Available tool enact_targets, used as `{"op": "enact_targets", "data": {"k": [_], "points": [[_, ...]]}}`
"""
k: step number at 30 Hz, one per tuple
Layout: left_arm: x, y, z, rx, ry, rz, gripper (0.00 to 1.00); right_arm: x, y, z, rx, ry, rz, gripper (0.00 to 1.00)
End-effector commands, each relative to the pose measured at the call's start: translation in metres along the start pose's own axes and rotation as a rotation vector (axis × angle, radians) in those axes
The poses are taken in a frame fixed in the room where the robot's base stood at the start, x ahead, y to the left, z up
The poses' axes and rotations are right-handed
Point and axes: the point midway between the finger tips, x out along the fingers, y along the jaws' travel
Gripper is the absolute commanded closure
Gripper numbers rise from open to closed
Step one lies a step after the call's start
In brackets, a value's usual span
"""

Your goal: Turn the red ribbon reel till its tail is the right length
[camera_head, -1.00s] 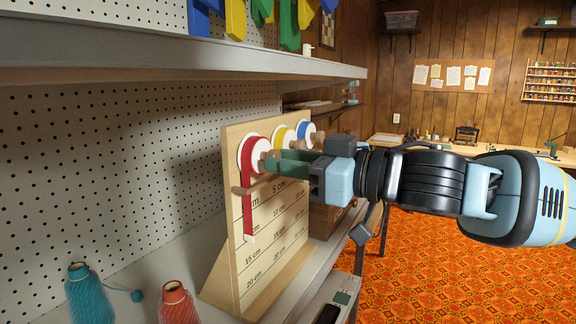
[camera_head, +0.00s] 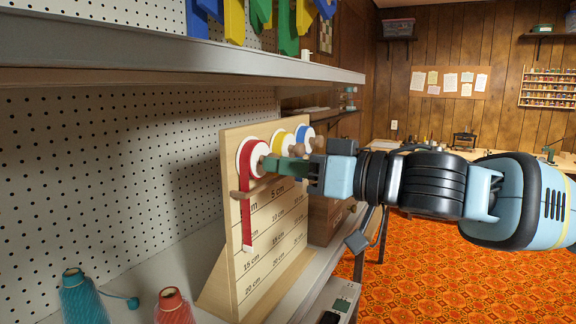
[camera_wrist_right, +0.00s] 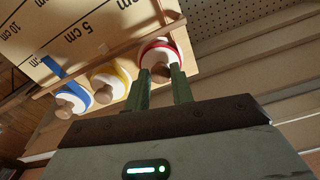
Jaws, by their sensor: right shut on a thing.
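The red ribbon reel (camera_head: 246,160) is on the upper left of an upright wooden board (camera_head: 234,268) marked in centimetres. In the right wrist view the fingers (camera_wrist_right: 161,84) straddle this knob (camera_wrist_right: 160,73) in front of the red-rimmed reel (camera_wrist_right: 166,48). My left gripper is not in view.
The yellow reel (camera_head: 279,143) and blue reel (camera_head: 302,133) sit close beside the red one, their knobs near my fingers. A grey shelf (camera_head: 180,62) runs above. Teal (camera_head: 80,298) and red (camera_head: 173,308) thread cones stand at the front left.

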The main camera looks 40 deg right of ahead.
Motion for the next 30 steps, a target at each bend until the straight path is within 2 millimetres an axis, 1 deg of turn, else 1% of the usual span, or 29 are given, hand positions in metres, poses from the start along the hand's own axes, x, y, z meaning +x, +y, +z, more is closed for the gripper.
{"op": "enact_targets", "data": {"k": [2, 3, 6, 8, 20, 30], "points": [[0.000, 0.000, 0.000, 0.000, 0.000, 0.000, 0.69, 0.000, 0.000, 0.000, -0.001, 0.000, 0.000, 0.99], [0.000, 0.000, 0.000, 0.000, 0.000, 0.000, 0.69, 0.000, 0.000, 0.000, -0.001, 0.001, 0.000, 0.75], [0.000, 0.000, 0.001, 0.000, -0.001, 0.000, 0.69, 0.000, 0.000, 0.000, -0.001, 0.001, 0.000, 0.62], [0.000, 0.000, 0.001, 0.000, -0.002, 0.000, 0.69, 0.000, 0.000, 0.000, -0.001, 0.001, 0.000, 0.55], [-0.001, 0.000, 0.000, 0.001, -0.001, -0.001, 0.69, -0.002, 0.001, -0.002, 0.001, 0.005, 0.003, 0.55], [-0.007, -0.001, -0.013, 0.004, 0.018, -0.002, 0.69, -0.019, 0.003, -0.005, 0.008, 0.014, 0.011, 0.55]]}}
